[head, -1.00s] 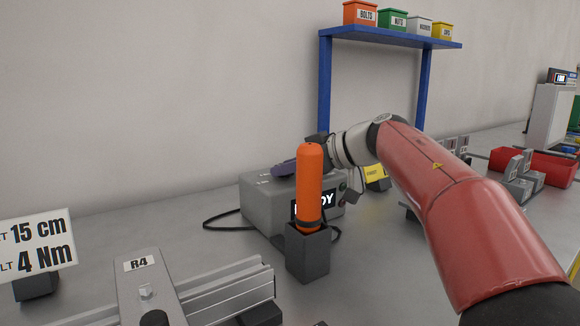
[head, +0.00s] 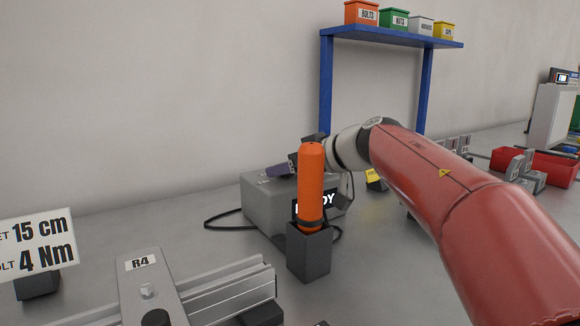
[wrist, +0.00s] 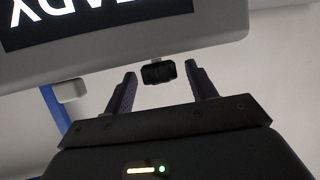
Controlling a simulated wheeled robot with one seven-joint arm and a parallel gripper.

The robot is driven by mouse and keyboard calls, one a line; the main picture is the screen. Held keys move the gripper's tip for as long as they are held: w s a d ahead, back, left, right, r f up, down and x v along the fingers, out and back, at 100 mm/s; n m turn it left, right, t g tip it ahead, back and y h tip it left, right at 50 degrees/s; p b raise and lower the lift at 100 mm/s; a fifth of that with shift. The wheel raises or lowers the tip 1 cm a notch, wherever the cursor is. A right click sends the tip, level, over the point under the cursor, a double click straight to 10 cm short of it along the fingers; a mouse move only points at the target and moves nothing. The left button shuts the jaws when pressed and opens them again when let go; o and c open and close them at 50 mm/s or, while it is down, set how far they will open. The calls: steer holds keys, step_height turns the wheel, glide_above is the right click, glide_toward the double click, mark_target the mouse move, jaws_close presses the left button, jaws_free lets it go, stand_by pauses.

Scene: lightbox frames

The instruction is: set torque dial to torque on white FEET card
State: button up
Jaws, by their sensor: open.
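The torque box (head: 262,207) is a grey case with a lit display (head: 322,203) ending in "DY"; the display shows upside down in the wrist view (wrist: 75,14). A small black ridged knob (wrist: 158,72), which looks like the dial, sticks out at the case's edge. My gripper (wrist: 160,70) is open, its purple fingers on either side of the knob with gaps visible. In the head view my gripper (head: 280,171) is over the box top, partly behind the orange tool. A white card (head: 38,243) at the left reads "ET 15 cm" and "LT 4 Nm", its left side cut off.
The orange-handled tool (head: 311,180) stands upright in a dark holder (head: 309,252) before the box. An R4 plate (head: 146,285) and aluminium rails (head: 230,288) lie in front. A blue shelf (head: 395,43) with bins stands behind. Red bins (head: 548,166) are at the right.

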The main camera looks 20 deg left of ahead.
steer(key=v, duration=0.7)
steer(key=shift+d+r, duration=0.2)
steer(key=shift+d, duration=0.15)
steer(key=shift+s, duration=0.1)
